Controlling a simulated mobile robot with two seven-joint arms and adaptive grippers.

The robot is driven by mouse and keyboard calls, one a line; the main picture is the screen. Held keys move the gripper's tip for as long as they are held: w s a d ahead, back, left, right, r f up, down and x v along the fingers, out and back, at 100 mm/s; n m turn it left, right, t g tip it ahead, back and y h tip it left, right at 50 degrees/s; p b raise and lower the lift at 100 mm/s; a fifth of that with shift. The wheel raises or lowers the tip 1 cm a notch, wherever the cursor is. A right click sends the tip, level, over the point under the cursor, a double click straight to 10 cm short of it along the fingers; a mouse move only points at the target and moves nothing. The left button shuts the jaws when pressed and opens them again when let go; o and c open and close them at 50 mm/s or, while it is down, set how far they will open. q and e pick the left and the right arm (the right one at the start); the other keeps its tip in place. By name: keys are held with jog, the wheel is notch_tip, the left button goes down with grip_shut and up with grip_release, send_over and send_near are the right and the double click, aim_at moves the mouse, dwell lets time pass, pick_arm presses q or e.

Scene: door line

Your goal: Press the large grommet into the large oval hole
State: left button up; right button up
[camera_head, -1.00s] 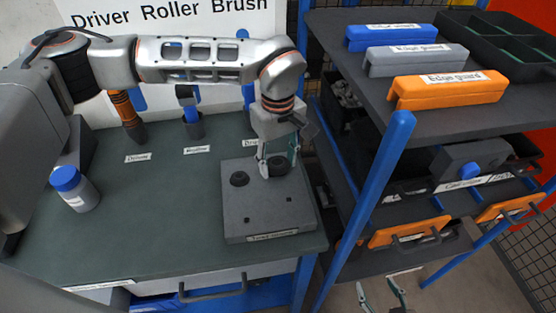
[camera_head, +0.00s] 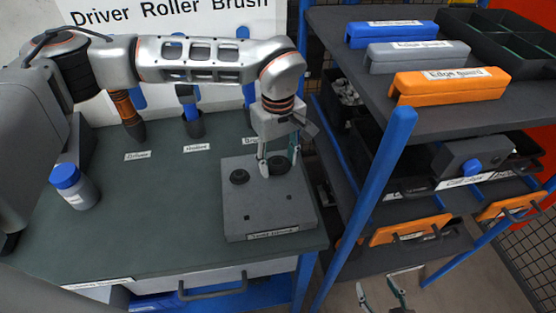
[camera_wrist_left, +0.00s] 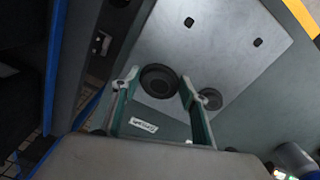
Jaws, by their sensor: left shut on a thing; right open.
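A grey panel block (camera_head: 262,215) lies on the green bench, with two dark round parts on its upper half. My left gripper (camera_head: 279,168) points down at the right one, a dark ribbed grommet (camera_wrist_left: 159,80), with one finger on each side of it, shut on it. The grommet is at the panel's face; I cannot tell how deep it sits. The large oval hole is not visible, perhaps hidden beneath it. The other dark round part (camera_head: 239,177) sits to the left in the panel. My right gripper (camera_head: 385,297) hangs open and empty at the bottom edge, away from the bench.
A blue-capped bottle (camera_head: 73,187) stands at the bench's left. Tools in holders (camera_head: 192,122) line the back. A shelf rack with a blue post (camera_head: 370,200) and edge guards (camera_head: 450,86) stands close to the panel's right. The bench left of the panel is clear.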

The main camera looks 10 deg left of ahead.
aim_at(277, 174)
pick_arm(q)
jog(key=shift+o, duration=0.3)
jog(key=shift+s+f, duration=0.3)
jog(key=shift+f, duration=0.5)
jog(key=shift+f+b, duration=0.25)
jog(key=shift+b, duration=0.1)
jog(key=shift+c, duration=0.9)
jog(key=shift+o, duration=0.4)
jog(key=shift+f, duration=0.1)
jog(key=o, duration=0.4)
jog(key=shift+w+f, duration=0.1)
jog(key=o, duration=0.3)
jog(key=shift+f, duration=0.9)
dwell(2.5)
dwell(0.8)
jog(key=o, duration=1.3)
jog(key=shift+c, duration=0.2)
jog(key=shift+o, duration=0.3)
jog(key=shift+a+r, duration=0.1)
